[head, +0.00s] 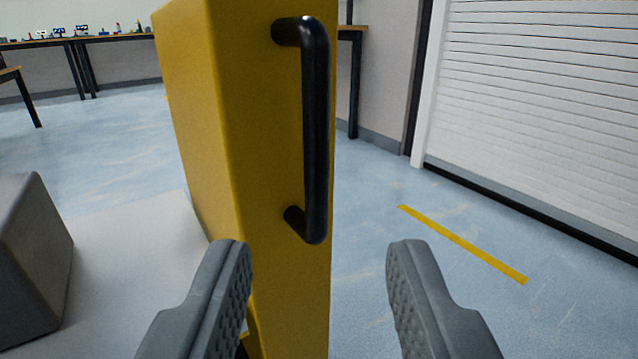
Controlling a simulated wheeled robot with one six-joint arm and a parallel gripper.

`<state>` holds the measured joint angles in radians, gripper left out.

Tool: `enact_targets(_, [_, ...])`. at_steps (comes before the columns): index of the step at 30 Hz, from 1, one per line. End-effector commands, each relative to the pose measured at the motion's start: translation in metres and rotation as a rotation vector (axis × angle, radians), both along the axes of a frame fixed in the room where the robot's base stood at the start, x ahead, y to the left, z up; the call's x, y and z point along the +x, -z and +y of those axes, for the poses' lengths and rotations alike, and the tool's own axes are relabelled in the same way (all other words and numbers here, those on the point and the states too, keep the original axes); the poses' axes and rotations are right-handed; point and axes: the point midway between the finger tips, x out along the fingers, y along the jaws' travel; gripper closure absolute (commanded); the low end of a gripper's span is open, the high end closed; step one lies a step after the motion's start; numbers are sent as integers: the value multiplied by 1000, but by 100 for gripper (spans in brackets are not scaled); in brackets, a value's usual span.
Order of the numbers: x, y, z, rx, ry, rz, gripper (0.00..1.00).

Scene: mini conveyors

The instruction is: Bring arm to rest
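My gripper (319,250) is at the bottom of the head view, its two grey ridged fingers spread wide apart. Nothing is between the fingers except the view of the yellow panel behind them. A tall yellow box-like body (205,110) stands in front of me. A black vertical bar handle (316,130) is fixed to its narrow face, above and between the fingertips. The fingers do not appear to grip the handle. How far the handle is from the fingertips is hard to tell.
A grey block (35,265) stands at the lower left. A white roller shutter (540,100) closes off the right side. A yellow line (462,243) marks the open blue floor (410,300) at right. Desks (90,42) with small items stand at the back left.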

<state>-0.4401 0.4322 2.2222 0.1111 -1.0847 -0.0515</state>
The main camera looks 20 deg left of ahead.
Motion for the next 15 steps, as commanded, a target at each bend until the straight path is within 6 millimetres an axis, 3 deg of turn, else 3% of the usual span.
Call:
enact_targets(5, [-2,-39,-18,6,15,-3,61])
enact_targets(15, [-23,-140,-76,16,57,7,61])
